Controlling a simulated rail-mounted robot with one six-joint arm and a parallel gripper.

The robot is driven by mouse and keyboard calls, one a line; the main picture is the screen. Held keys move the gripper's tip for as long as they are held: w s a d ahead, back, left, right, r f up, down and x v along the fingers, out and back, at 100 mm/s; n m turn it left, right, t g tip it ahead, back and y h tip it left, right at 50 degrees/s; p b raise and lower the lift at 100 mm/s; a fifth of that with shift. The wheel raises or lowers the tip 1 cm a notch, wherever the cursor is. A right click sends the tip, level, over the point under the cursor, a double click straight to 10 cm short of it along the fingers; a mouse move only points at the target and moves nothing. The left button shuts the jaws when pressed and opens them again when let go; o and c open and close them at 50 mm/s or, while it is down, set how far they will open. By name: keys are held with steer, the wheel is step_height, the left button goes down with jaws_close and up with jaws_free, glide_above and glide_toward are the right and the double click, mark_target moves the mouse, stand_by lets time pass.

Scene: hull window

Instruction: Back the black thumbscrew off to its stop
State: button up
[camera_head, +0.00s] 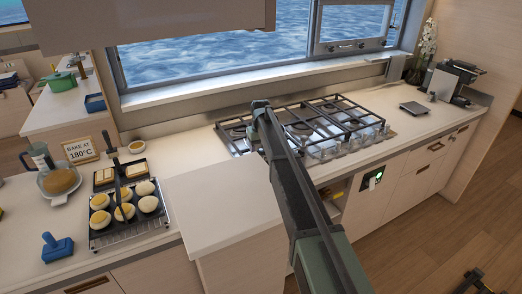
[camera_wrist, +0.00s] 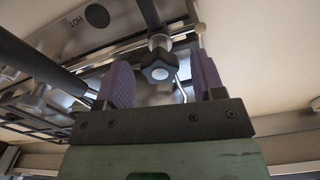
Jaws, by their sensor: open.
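The black thumbscrew (camera_wrist: 160,72) shows in the wrist view as a lobed knob with a pale centre. It sits on a metal clamp fitting on a rail. My gripper (camera_wrist: 162,60) is open, with its purple ribbed pads on either side of the knob. A gap shows between the knob and each pad, and nothing is gripped. How far the screw is threaded in cannot be told. In the head view my arm reaches over the hob (camera_head: 335,115), and the thumbscrew cannot be made out there.
A raised pale counter panel (camera_head: 215,205) stands left of my arm. A tray of buns (camera_head: 125,235) and a blue-handled tool (camera_head: 57,247) lie farther left.

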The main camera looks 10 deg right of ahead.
mark_target(261, 149)
steer(key=o, duration=0.7)
step_height(261, 149, up, 7)
steer(key=p, duration=0.7)
steer(key=shift+r, duration=0.15)
steer(key=shift+f, duration=0.2)
